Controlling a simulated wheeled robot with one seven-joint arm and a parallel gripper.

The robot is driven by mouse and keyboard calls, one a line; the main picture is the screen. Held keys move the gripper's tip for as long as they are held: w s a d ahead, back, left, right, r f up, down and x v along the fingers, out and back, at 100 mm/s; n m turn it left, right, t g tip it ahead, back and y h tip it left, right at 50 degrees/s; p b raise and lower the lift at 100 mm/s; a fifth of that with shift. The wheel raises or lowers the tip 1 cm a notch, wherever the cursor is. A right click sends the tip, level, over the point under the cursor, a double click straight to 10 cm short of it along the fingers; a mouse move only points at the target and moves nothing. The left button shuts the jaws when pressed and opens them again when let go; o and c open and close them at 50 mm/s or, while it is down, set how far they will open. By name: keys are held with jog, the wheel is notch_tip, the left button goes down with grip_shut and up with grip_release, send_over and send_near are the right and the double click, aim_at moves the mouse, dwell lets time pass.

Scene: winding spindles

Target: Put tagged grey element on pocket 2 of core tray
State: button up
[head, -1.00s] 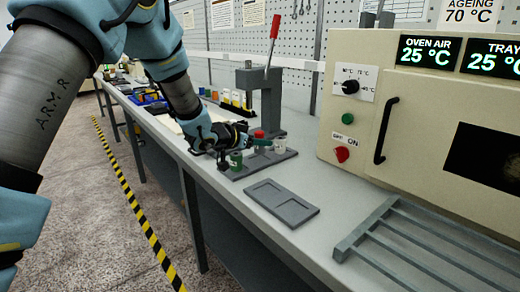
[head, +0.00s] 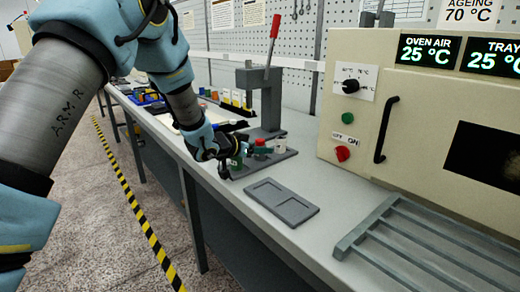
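My gripper (head: 234,163) points down at the left end of a dark grey tray (head: 246,173) on the bench. Its fingers are small and partly hidden, so I cannot tell if they are open or shut. A green element (head: 237,161) is right by the fingers; whether it is touched is unclear. A red-topped element (head: 260,143) and a pale grey element (head: 280,145) stand farther along this tray. No tag is readable on the grey one. A nearer grey tray (head: 283,201) has two shallow empty pockets; no pocket numbers are legible.
A lever press (head: 267,95) with a red handle stands behind the dark tray. A beige oven (head: 420,120) with a black handle fills the right. A metal rack (head: 420,250) lies in front of it. Bench between the pocketed tray and the oven is clear.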

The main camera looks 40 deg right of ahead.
jog(key=o, duration=0.4)
jog(key=shift+a+f, duration=0.3)
jog(key=shift+f, duration=0.55)
jog(key=shift+r, duration=0.1)
jog(key=shift+r+p, duration=0.45)
jog(key=shift+r, duration=0.15)
jog(key=v, duration=0.4)
jog(key=b+v, duration=0.1)
jog(key=v, duration=0.2)
jog(key=b+v, duration=0.1)
jog(key=v, duration=0.3)
jog(key=shift+a+r, duration=0.2)
jog(key=shift+r, duration=0.25)
